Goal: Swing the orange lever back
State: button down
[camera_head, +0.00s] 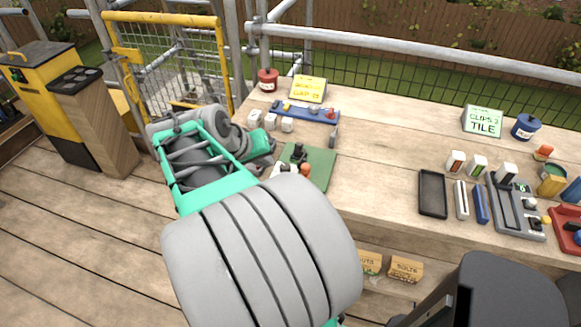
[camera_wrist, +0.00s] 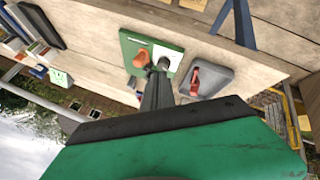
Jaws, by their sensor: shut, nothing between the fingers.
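The orange lever (camera_head: 304,169) stands on a green board (camera_head: 322,168) on the wooden bench. In the wrist view the lever (camera_wrist: 141,58) shows as an orange piece on the green board (camera_wrist: 131,41), beside a dark and grey fitting. My gripper (camera_wrist: 159,72) is shut and empty, its dark fingers pointing at the board just right of the lever in that view. Whether the fingertips touch the lever or fitting I cannot tell. In the head view my arm covers part of the area left of the board.
A grey block with a red part (camera_wrist: 206,80) lies beside the board. A blue tray (camera_head: 312,112) with small parts lies behind it. A black tray (camera_head: 432,194) and several tools are at the right. Scaffold rails edge the bench; its middle is mostly clear.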

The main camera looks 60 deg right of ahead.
aim_at(306, 166)
jog(key=x, duration=0.9)
jog(key=shift+f, duration=0.25)
jog(key=s+d, duration=0.3)
jog(key=shift+f+p, duration=0.3)
jog(key=shift+p, duration=0.05)
jog(key=shift+s+d, duration=0.1)
